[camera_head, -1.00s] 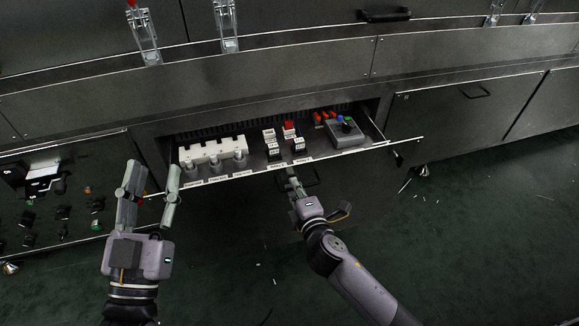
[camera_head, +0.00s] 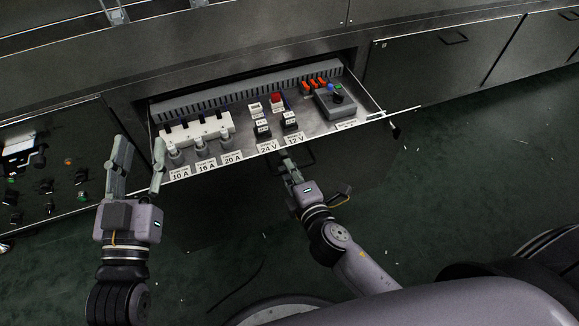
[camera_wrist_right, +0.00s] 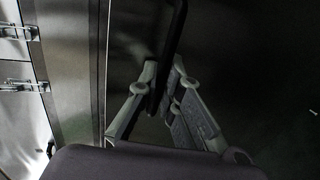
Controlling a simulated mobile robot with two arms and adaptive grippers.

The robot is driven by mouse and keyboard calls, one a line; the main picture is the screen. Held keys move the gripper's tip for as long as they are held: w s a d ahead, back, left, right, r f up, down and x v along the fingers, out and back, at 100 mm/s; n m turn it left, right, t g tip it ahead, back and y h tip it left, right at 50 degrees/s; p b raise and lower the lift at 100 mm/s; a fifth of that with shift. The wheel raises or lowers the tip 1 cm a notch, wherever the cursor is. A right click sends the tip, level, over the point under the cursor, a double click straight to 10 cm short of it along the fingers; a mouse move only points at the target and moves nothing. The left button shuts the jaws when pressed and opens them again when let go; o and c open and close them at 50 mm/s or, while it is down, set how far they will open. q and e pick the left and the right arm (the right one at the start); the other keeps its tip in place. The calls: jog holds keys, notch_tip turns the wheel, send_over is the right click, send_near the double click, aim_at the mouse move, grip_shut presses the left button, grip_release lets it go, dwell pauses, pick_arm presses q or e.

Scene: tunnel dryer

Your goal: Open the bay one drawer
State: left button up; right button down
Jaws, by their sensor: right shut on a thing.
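The bay one drawer (camera_head: 325,126) stands pulled out of the dark cabinet in the head view. In it are a white block with several grey fuse holders (camera_head: 195,130), small 24 V and 12 V blocks (camera_head: 262,130), a red-topped part, orange parts and a grey box with a blue knob (camera_head: 335,103). My right gripper (camera_head: 287,158) is at the drawer's front, below the 24 V and 12 V labels. In the right wrist view it is shut on a dark bar handle (camera_wrist_right: 158,85). My left gripper (camera_head: 142,152) is open and empty, beside the drawer's left front corner.
A control panel with knobs and buttons (camera_head: 50,180) is at the left. Closed cabinet doors with a handle (camera_head: 453,38) are at the right. The dark green floor (camera_head: 440,160) is clear apart from small scraps and a thin cable.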

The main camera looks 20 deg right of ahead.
jog(key=c, duration=2)
grip_release()
jog(key=shift+c, duration=0.2)
jog(key=shift+s, duration=0.1)
jog(key=v, duration=1.1)
jog(key=shift+s+d, duration=0.15)
jog(key=shift+s, duration=0.25)
